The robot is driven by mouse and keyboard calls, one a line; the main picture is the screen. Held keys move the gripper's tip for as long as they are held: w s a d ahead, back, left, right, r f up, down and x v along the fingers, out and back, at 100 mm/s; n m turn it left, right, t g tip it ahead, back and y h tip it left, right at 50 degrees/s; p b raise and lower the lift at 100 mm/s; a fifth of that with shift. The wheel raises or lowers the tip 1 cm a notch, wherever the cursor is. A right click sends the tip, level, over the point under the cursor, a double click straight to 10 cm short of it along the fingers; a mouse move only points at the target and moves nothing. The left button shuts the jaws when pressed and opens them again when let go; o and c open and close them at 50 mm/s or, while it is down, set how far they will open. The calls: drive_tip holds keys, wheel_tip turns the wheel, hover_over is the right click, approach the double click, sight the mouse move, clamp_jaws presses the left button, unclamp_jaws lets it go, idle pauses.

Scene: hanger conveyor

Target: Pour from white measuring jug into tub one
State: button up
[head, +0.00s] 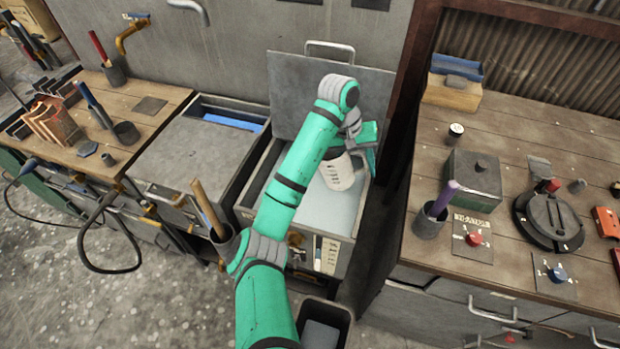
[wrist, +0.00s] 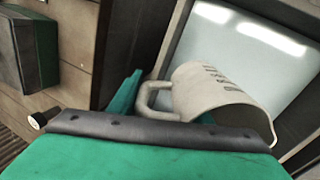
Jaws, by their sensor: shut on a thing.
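The white measuring jug (head: 340,173) has dark markings on its side and hangs over an open tub (head: 345,237) with a pale surface inside. My gripper (head: 358,146) is shut on the jug at its handle side. In the wrist view the jug (wrist: 222,92) is tilted, its handle toward the fingers and its mouth toward the lower right. The tub's shiny pale surface (wrist: 240,55) lies beyond it. I see no stream from the jug. The tub's label is too small to read, so I cannot tell its number.
The tub's grey lid (head: 300,95) stands raised behind it. A second tub (head: 190,150), mostly covered, stands to the left. A right-hand bench (head: 510,135) holds a purple-handled tool in a cup (head: 430,221), a box (head: 473,180) and a round dark device (head: 549,218).

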sight(352, 170)
drive_tip(key=shift+f, duration=0.1)
drive_tip(key=shift+w+a+f+t+y, duration=0.15)
drive_tip(key=shift+a+f+y, duration=0.3)
drive_tip(key=shift+f+y, duration=0.35)
drive_tip(key=shift+w+a+f+t+y, duration=0.15)
drive_tip(key=shift+a+f+y, duration=0.4)
drive_tip(key=shift+y, duration=0.35)
drive_tip(key=shift+s+d, duration=0.1)
drive_tip(key=shift+r, duration=1.45)
